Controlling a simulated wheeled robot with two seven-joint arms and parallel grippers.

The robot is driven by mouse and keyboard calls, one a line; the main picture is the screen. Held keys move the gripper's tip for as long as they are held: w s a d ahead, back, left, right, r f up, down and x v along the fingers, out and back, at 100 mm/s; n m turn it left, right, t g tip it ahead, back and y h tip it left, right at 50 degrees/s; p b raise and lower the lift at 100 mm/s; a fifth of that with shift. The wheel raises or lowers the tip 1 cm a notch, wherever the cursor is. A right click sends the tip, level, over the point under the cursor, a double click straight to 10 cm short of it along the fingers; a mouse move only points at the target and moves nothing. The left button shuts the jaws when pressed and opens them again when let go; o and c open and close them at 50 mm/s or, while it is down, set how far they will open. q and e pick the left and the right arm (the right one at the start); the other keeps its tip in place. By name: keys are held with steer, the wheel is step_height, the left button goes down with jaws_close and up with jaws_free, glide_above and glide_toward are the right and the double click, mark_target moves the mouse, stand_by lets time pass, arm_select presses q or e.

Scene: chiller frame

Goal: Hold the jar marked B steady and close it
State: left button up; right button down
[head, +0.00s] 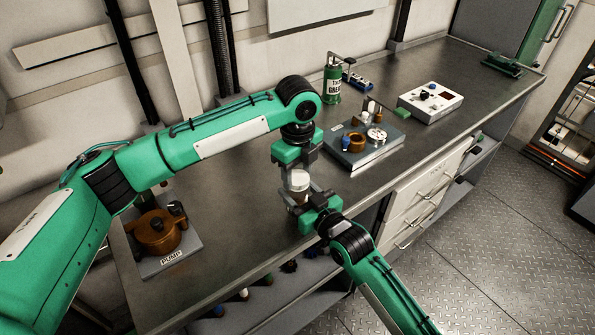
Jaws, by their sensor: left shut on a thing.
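A small jar (298,195) with a greyish body stands upright near the front edge of the bench, between my two grippers; I cannot read a letter on it. A pale white lid (299,178) shows at its top. My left gripper (296,165) points down from above and is shut on the lid; I cannot tell how far the lid is seated. My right gripper (305,195) reaches in from the lower right with its fingers beside the jar's body. The jar partly hides these fingers, so their grip is unclear.
A copper-coloured pump (158,232) on a plate labelled PUMP sits at the left. A grey board (362,150) with small fittings, a green grease can (332,85) and a white control box (430,101) stand farther back. Drawers (425,195) lie below the bench's front edge.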

arm_select(q)
steer(key=o, duration=1.2)
steer(key=shift+c, duration=0.2)
steer(key=shift+r, duration=0.1)
step_height(320, 180, up, 12)
arm_select(e)
steer(key=c, duration=0.5)
jaws_free()
